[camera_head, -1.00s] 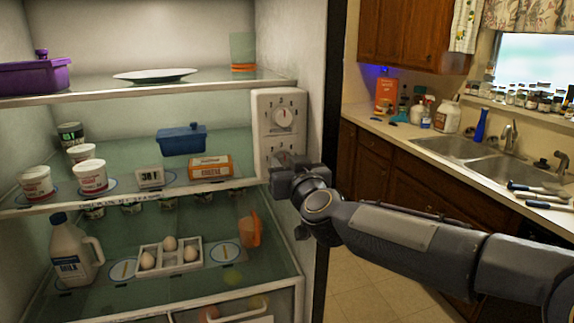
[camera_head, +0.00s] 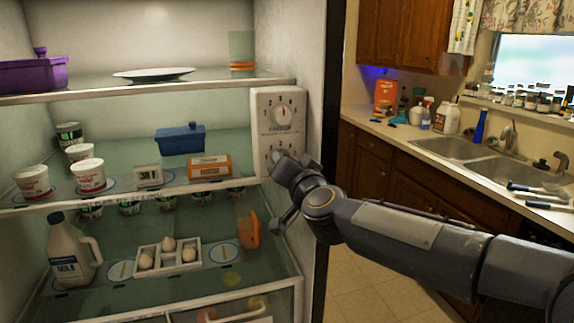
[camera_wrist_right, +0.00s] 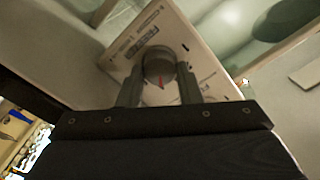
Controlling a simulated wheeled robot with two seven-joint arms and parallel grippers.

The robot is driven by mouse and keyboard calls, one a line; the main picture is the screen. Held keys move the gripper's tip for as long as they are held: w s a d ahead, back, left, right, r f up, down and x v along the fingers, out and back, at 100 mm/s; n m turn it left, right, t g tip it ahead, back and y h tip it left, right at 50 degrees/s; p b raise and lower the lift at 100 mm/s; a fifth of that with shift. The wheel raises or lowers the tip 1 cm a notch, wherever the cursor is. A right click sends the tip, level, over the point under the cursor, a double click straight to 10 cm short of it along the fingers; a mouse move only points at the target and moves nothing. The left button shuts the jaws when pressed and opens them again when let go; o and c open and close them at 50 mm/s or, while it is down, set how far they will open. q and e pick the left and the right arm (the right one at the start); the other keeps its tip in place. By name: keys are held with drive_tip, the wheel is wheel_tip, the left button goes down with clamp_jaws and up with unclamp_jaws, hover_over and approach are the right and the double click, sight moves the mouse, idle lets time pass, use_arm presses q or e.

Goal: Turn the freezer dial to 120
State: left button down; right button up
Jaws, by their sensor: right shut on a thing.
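A white control panel (camera_head: 262,102) is fixed to the right inner wall of the open fridge. Its upper dial (camera_head: 282,116) is in plain view with numbers around it. The lower dial, the freezer dial (camera_wrist_right: 158,66), is mostly hidden by my right gripper (camera_head: 282,160) in the head view. In the wrist view it is a round grey knob with a red mark, between the two fingers of the right gripper (camera_wrist_right: 160,80), which is shut on it. The panel lettering is too blurred to read a setting. My left gripper is not in view.
Left of the panel, the glass shelves hold an orange-and-white box (camera_head: 209,167), a blue container (camera_head: 180,139), an egg tray (camera_head: 150,258), and a milk jug (camera_head: 68,252). An orange jug (camera_head: 249,230) stands below the panel. Right is a sink counter (camera_head: 400,140).

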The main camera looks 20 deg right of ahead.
idle(0.4)
drive_tip(key=o, duration=1)
drive_tip(key=shift+s, duration=0.15)
drive_tip(key=s, duration=0.7)
drive_tip(key=shift+s+d, duration=0.15)
drive_tip(key=shift+s, duration=0.15)
drive_tip(key=s+d+f+n+g+y, duration=0.1)
drive_tip(key=s+f+g, duration=0.3)
drive_tip(key=s+f, duration=0.4)
drive_tip(key=s+d+f+n+g+y, duration=0.1)
drive_tip(key=s+f+g, duration=0.3)
drive_tip(key=s+f, duration=0.5)
drive_tip(key=s+d+f+n+g+y, duration=0.1)
drive_tip(key=s+f+n+g, duration=0.2)
drive_tip(key=s+f, duration=0.5)
drive_tip(key=shift+s+f+g, duration=0.15)
drive_tip(key=shift+s+g, duration=0.55)
drive_tip(key=shift+s, duration=0.55)
